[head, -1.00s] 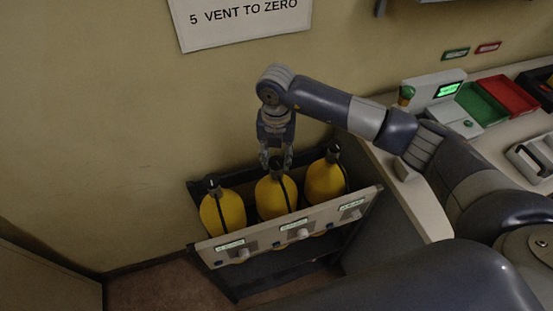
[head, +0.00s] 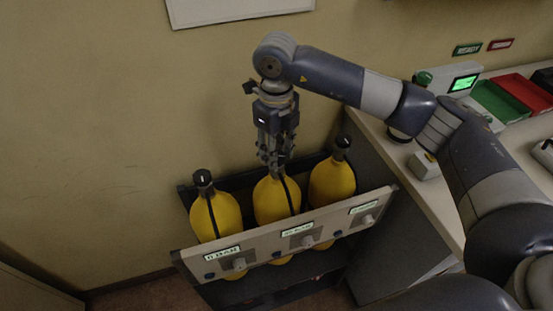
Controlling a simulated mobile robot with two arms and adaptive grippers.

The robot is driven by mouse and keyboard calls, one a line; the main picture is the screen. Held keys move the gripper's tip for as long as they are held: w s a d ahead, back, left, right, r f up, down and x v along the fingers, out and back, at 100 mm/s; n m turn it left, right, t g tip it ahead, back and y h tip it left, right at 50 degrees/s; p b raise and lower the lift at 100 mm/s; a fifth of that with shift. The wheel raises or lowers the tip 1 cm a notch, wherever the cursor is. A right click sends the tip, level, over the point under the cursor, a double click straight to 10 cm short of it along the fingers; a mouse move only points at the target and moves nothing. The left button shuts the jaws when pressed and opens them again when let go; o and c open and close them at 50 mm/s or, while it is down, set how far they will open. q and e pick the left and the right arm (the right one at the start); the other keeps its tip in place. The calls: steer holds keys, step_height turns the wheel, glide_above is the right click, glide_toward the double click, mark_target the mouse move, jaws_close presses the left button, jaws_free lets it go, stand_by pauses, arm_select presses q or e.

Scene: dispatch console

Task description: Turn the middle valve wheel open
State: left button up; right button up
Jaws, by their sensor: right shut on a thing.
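Three yellow cylinders stand side by side in a dark rack, each with a black valve wheel on top. The middle cylinder (head: 272,203) is under my right gripper (head: 275,168). The gripper points straight down and is shut on the middle valve wheel, which its fingers mostly hide. The left valve wheel (head: 203,178) has a white mark on top and is free. The right valve wheel (head: 342,144) is also free. My left gripper is out of view.
The rack's front panel (head: 270,248) carries lit green labels and knobs. A counter (head: 440,196) on the right holds a small green-screen device (head: 462,84), a green tray (head: 499,103) and a red tray (head: 521,91). Bare wall is behind the rack.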

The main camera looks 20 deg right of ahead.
steer(key=n+b, duration=0.3)
steer(key=n, duration=0.1)
steer(key=shift+f+b, duration=0.2)
steer(key=shift+b, duration=0.2)
steer(key=shift+r+n+b, duration=0.15)
steer(key=shift+n+b, duration=0.8)
steer(key=shift+n, duration=0.75)
steer(key=shift+r, duration=0.1)
steer(key=o, duration=1.1)
steer(key=shift+c, duration=0.2)
step_height(320, 180, up, 12)
